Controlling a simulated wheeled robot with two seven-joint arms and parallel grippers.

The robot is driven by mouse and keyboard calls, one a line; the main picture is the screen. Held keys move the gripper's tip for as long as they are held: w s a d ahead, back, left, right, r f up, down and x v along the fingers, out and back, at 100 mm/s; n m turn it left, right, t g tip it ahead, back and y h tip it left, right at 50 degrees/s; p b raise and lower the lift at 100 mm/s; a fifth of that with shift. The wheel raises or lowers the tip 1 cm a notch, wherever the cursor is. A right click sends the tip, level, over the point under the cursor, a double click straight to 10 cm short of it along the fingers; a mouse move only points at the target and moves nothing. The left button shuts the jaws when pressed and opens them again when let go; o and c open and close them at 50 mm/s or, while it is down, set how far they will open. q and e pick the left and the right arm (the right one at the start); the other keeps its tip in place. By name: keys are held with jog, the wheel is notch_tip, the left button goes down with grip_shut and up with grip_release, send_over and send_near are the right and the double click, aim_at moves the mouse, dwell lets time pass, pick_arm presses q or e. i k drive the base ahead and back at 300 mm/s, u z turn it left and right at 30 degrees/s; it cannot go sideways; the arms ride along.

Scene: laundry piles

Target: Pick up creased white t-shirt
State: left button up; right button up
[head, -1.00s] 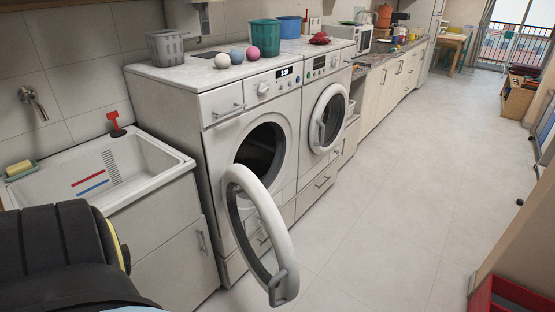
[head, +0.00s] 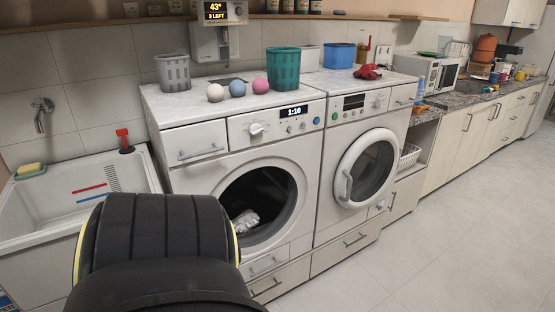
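A crumpled white cloth (head: 245,221) lies low inside the open drum of the left washing machine (head: 205,143). Only a small part of it shows, so I cannot tell for sure that it is the t-shirt. A thick black part of my arm rises at the lower left and covers the machine's lower left front. The machine's swung-open door is not visible. Neither of my grippers is in view.
The right machine's round door (head: 367,167) is shut. A grey basket (head: 173,72), several balls and a green bin (head: 283,68) stand on top. A sink (head: 80,190) is at left. The floor (head: 440,230) at right is clear.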

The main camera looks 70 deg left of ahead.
aim_at(247, 220)
jog(key=i, duration=0.65)
jog(key=u, duration=1.2)
jog(key=i, duration=1.9)
jog(key=u, duration=2)
